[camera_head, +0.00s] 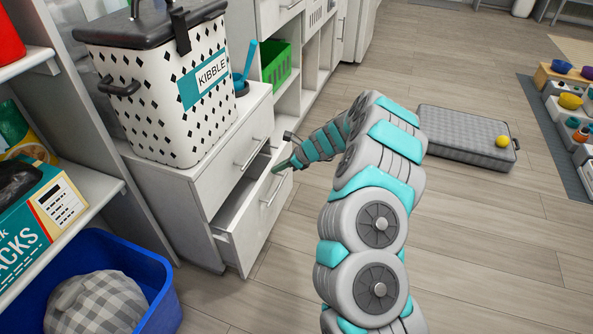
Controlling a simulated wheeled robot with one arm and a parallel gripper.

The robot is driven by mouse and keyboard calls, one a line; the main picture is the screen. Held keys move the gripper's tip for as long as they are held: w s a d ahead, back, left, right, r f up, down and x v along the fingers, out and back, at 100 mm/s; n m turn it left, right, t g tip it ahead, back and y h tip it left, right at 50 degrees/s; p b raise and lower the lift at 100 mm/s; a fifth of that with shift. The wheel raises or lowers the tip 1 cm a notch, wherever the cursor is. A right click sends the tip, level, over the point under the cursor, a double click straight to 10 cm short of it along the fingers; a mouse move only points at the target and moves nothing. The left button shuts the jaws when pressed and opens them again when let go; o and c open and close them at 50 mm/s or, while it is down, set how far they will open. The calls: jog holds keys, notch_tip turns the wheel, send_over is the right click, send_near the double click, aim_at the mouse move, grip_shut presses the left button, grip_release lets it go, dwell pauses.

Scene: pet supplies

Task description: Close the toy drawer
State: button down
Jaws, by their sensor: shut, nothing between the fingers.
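The toy drawer (259,218) is the lower drawer of a white cabinet, below a shut upper drawer (228,178). It stands partly open, with a dark gap showing behind its front panel. My gripper (278,167) is at the upper right of the drawer front, close to its handle (272,192). The gripper is shut and holds nothing. I cannot tell whether it touches the drawer. What lies inside the drawer is hidden.
A kibble bin (165,95) stands on the cabinet top. A blue bin (158,297) with a checked cushion (97,303) is at the lower left. A grey pet bed (462,137) with a yellow ball (502,141) lies on the floor. The floor before the drawer is mostly clear.

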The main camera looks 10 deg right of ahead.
aim_at(270, 168)
jog(key=shift+w+a, duration=0.5)
jog(key=shift+a, duration=0.2)
jog(key=shift+w+a, duration=0.45)
jog(key=shift+a, duration=0.2)
